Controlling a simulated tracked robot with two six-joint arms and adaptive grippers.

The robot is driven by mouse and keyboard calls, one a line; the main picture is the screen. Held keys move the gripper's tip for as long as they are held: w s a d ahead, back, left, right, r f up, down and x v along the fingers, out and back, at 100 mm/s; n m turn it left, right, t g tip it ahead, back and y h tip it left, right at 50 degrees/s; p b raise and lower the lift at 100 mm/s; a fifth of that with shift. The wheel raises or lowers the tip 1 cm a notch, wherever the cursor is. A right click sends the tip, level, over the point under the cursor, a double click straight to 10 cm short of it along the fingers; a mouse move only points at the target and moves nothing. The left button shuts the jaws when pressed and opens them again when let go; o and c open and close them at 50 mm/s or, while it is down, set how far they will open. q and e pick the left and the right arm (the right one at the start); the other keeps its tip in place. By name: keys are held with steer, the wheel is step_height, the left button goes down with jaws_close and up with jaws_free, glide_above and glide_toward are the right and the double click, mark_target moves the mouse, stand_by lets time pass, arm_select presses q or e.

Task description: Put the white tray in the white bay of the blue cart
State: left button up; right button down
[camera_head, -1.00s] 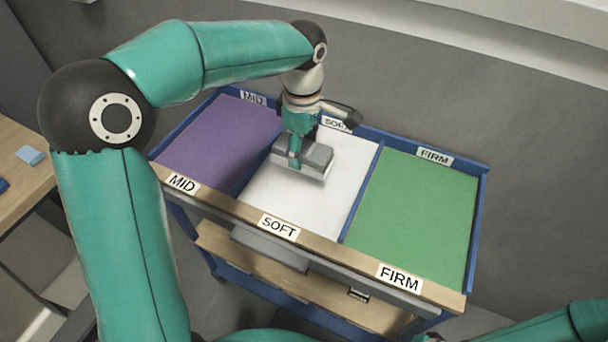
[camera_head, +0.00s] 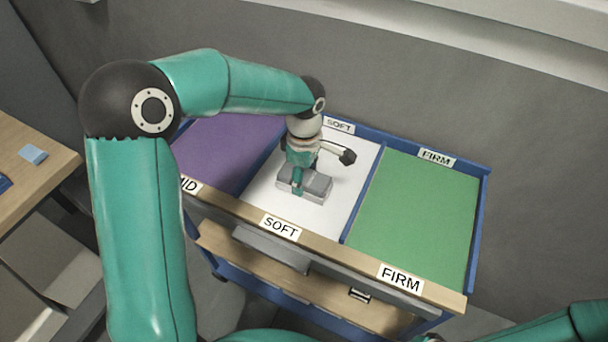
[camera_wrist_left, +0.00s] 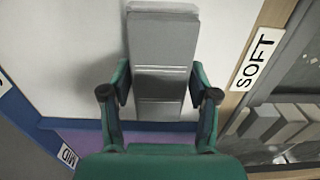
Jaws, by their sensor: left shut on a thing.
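The tray is inside the outline of the white bay (camera_head: 352,165), the middle bay of the blue cart (camera_head: 478,215), labelled SOFT. In the left wrist view the tray (camera_wrist_left: 163,45) lies between the fingers of my left gripper (camera_wrist_left: 160,85), over the white floor. It is at or very close to that floor; I cannot tell whether it touches. My right gripper is out of view.
A purple bay (camera_head: 218,150) labelled MID lies left of the white bay and a green bay (camera_head: 415,215) labelled FIRM lies right; both look empty. Blue dividers separate them. A wooden front edge (camera_head: 335,248) borders the cart. A wooden table (camera_head: 35,185) stands at far left.

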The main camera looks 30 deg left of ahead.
arm_select(q)
steer(key=o, duration=0.9)
steer(key=shift+f, duration=0.1)
step_height(320, 180, up, 12)
steer(key=shift+r, duration=0.15)
stand_by(0.3)
